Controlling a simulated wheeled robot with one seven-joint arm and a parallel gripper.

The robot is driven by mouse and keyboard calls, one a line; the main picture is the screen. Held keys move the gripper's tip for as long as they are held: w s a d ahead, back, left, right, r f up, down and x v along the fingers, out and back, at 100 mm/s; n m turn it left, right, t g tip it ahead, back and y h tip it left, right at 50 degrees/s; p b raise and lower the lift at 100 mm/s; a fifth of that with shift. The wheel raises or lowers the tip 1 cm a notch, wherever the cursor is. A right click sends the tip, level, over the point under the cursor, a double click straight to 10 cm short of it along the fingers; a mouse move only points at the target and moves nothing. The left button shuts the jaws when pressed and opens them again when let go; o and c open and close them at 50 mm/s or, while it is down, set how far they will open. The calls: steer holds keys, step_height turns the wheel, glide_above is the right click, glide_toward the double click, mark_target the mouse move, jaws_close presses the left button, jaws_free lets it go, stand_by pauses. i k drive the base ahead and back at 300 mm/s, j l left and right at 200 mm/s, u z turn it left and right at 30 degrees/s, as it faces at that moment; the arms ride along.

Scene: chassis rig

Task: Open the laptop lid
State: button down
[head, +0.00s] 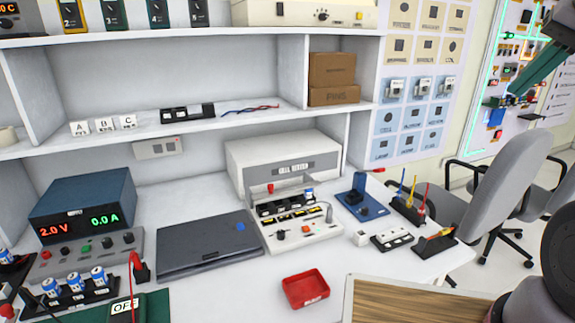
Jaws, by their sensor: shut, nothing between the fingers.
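The laptop (208,245) is a flat dark grey slab on the white bench, left of the middle. Its lid is shut, and its front edge faces me. My gripper (515,89) is at the upper right, raised in front of the wall board, with its teal fingers together and nothing between them. It is far to the right of the laptop and apart from it. Nothing hides the laptop's top.
A power supply (82,212) stands left of the laptop, with batteries and leads in front. A red tray (305,289) lies in front. A wood-topped surface (410,302) and chairs (500,185) are at the right.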

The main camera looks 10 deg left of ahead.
mark_target(194, 243)
steer(key=u, duration=1.6)
